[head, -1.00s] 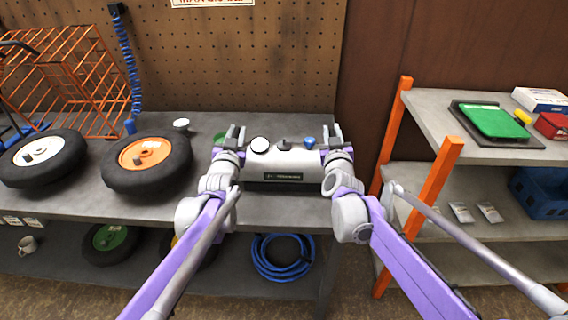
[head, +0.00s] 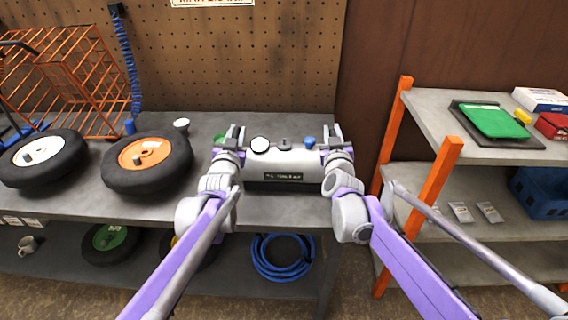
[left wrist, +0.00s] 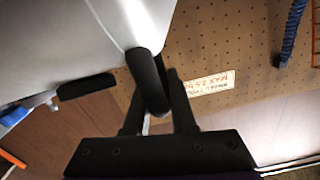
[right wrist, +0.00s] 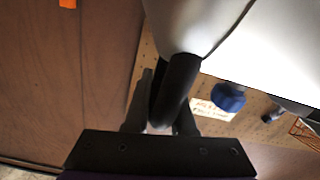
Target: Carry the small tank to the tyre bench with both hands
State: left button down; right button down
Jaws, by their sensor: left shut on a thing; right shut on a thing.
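The small tank (head: 283,167) is a light grey cylinder with a dark label, a round gauge (head: 260,144) and a blue knob (head: 309,142) on top. It is level at the tyre bench (head: 300,207), over the right part of the bench top; whether it touches the top I cannot tell. My left gripper (head: 234,137) is shut on a black handle (left wrist: 148,82) at the tank's left end. My right gripper (head: 332,137) is shut on a black handle (right wrist: 176,88) at its right end.
Two tyres, one with an orange hub (head: 147,165) and one with a white hub (head: 40,157), lie left on the bench. A white cup (head: 181,125) stands behind. An orange-post shelf (head: 440,185) stands at right. A blue hose coil (head: 283,259) is on the lower shelf.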

pick_arm(q)
jog(key=shift+a+r, duration=0.15)
pick_arm(e)
jog(key=shift+d+r, duration=0.15)
jog(key=shift+r, duration=0.05)
